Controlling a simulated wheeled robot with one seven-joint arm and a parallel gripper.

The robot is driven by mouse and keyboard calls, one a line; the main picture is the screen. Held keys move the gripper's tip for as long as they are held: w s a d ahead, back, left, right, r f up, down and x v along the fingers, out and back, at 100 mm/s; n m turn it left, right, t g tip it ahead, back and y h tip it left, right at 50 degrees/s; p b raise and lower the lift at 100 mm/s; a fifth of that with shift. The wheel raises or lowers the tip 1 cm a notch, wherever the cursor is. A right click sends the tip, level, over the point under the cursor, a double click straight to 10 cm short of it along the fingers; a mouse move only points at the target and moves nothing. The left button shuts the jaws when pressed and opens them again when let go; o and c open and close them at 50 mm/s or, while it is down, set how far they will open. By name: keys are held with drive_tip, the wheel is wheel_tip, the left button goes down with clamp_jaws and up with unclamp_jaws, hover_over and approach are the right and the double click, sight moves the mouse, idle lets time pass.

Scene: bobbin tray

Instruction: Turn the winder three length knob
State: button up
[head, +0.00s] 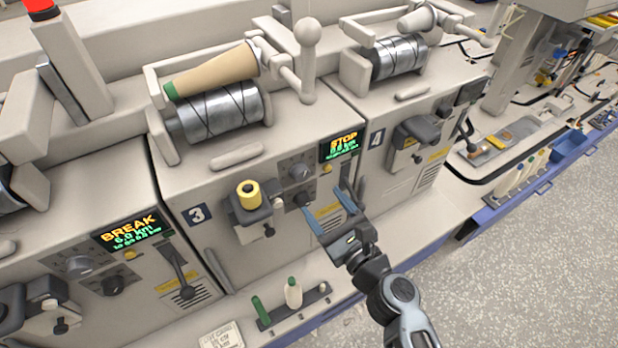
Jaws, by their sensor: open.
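Winder three (172,192) is a cream machine unit marked with a dark "3" plate (197,214). Its front panel has a grey upper knob (298,171) and a darker lower knob (302,198). I cannot read which is the length knob. The winder's display (341,146) reads STOP. My gripper (322,199) is open and empty, its two blue fingers pointing toward the panel just below and right of the knobs. Any gap to the panel is hard to judge.
Winder four (418,110) stands to the right; the left winder's display (133,232) reads BREAK. Below, a ledge tray (312,297) holds green and white bobbins. Floor (520,260) is clear at right.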

sight(303, 177)
drive_tip(key=x, duration=0.8)
drive_tip(key=shift+a+r, duration=0.1)
drive_tip(key=shift+c, duration=0.3)
drive_tip(key=shift+s, duration=0.1)
drive_tip(key=c, duration=1)
